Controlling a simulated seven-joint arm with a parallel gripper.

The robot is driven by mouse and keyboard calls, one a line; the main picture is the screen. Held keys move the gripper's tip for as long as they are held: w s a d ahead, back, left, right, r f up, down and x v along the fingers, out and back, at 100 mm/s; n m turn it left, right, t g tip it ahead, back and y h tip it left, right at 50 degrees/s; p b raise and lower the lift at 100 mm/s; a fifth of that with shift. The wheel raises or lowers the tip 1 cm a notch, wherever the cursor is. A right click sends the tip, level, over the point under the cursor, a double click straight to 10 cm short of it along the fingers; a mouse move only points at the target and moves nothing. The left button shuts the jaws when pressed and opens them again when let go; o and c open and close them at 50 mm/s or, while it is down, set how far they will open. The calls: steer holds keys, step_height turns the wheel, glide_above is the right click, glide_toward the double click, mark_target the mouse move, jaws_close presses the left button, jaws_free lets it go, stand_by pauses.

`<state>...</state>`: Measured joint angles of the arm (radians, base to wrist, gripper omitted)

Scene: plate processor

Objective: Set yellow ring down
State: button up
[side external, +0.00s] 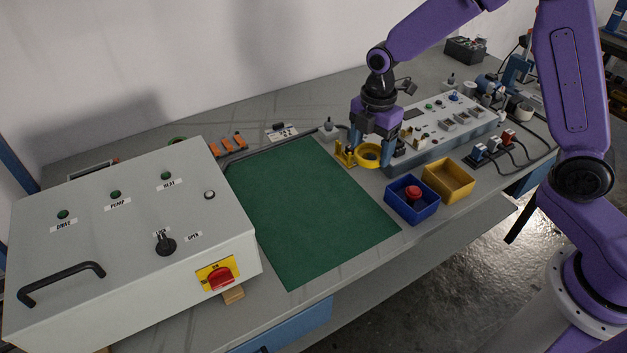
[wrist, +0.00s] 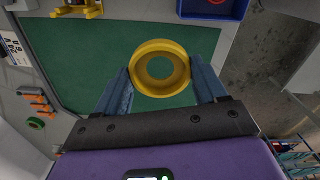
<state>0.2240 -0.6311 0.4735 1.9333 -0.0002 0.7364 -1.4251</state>
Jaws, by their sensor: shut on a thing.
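The yellow ring (side external: 367,155) is held between the fingers of my gripper (side external: 370,148), near the far right corner of the green mat (side external: 305,215). In the wrist view the ring (wrist: 160,86) sits between the two blue-grey fingers (wrist: 160,88), one on each side of it. Green mat (wrist: 115,40) shows through the ring's hole and around it. The height of the ring above the surface is hard to tell.
A yellow fixture (side external: 344,154) stands just left of the ring. A blue bin (side external: 412,205) holding a red item and a yellow bin (side external: 449,180) stand to the right. A long grey panel (side external: 440,130) lies behind them. The mat's middle is clear; a control box (side external: 130,225) stands left.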

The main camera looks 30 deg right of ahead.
steer(key=w+a+f, duration=0.2)
steer(key=w+f, duration=0.2)
steer(key=w, duration=0.4)
glide_above(322, 172)
steer(key=f, duration=0.5)
steer(key=shift+s+d+f, duration=0.1)
steer(key=shift+s+f, duration=0.1)
steer(key=shift+w+f, duration=0.2)
steer(key=shift+f, duration=1.6)
steer(key=shift+f, duration=0.15)
steer(key=o, duration=1)
